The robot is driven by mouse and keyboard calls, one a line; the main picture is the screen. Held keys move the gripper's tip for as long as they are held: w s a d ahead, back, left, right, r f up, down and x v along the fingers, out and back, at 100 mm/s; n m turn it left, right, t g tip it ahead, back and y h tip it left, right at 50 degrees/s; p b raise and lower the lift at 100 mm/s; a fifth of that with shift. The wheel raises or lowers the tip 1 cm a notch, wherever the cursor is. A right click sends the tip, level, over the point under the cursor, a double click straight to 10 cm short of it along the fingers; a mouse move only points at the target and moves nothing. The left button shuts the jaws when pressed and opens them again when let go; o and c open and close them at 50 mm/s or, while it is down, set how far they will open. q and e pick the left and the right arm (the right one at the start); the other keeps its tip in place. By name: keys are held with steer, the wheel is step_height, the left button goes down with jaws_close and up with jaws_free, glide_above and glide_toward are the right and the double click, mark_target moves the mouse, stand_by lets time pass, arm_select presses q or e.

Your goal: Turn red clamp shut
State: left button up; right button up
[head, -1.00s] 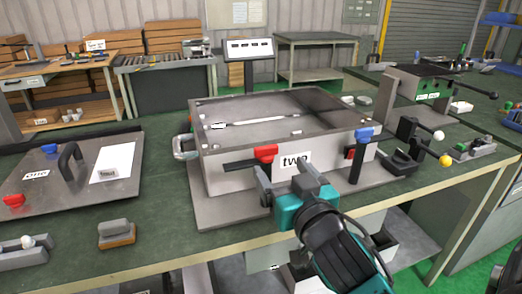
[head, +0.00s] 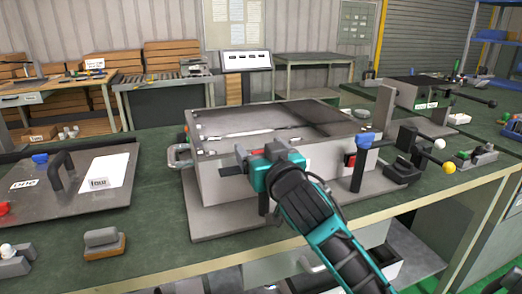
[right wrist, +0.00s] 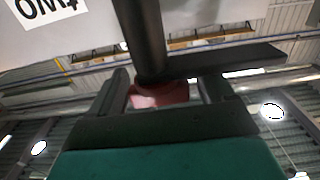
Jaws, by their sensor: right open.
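The red clamp piece (right wrist: 160,95) shows in the right wrist view between the two fingers of my right gripper (right wrist: 163,90), with a black bar (right wrist: 225,60) and a dark post (right wrist: 142,35) beside it. In the head view my right gripper (head: 258,157) is at the front face of the grey metal box (head: 215,185) and hides the red clamp. The gripper is open, its fingers on either side of the red piece. Whether they touch it cannot be told. The box's label "two" (right wrist: 45,10) shows upside down in the wrist view. My left gripper is out of view.
A blue-handled clamp (head: 363,150) stands upright at the box's front right, near a red part (head: 350,160). A black lever with a yellow knob (head: 448,168) is further right. A flat panel with a handle (head: 95,195) and a small block (head: 102,240) lie left.

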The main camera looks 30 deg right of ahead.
steer(key=shift+c, duration=0.3)
steer(key=c, duration=1.4)
